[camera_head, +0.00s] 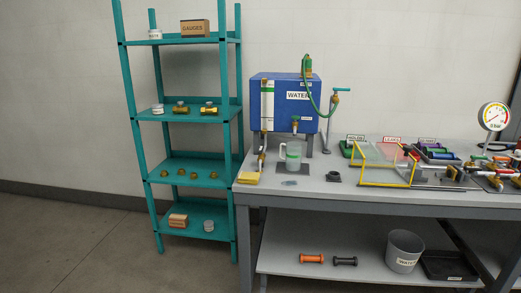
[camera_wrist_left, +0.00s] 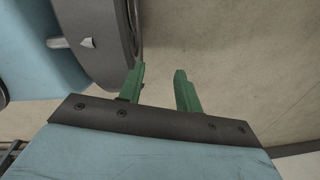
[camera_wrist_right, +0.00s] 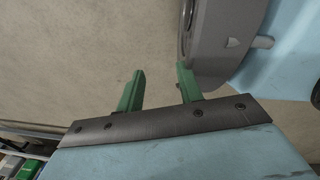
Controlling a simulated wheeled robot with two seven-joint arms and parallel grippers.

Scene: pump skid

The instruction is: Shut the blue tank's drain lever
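The blue tank (camera_head: 282,97), labelled WATER, stands on legs at the back left of the grey bench in the head view. A small tap (camera_head: 295,123) sticks out low on its front, above a clear measuring jug (camera_head: 291,156). A brass fitting (camera_head: 263,143) hangs below the tank's left front corner, under the sight tube. Which part is the drain lever, and its angle, is too small to tell. My left gripper (camera_wrist_left: 160,92) has green fingers apart with nothing between them. My right gripper (camera_wrist_right: 158,90) is also open and empty. Neither gripper shows in the head view.
A teal shelf rack (camera_head: 236,150) stands left of the bench (camera_head: 370,198). A yellow cloth (camera_head: 248,177) lies at the bench's left corner. A yellow-framed guard (camera_head: 386,184), tools and a gauge (camera_head: 494,116) fill the right. Open floor (camera_head: 90,245) lies at left.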

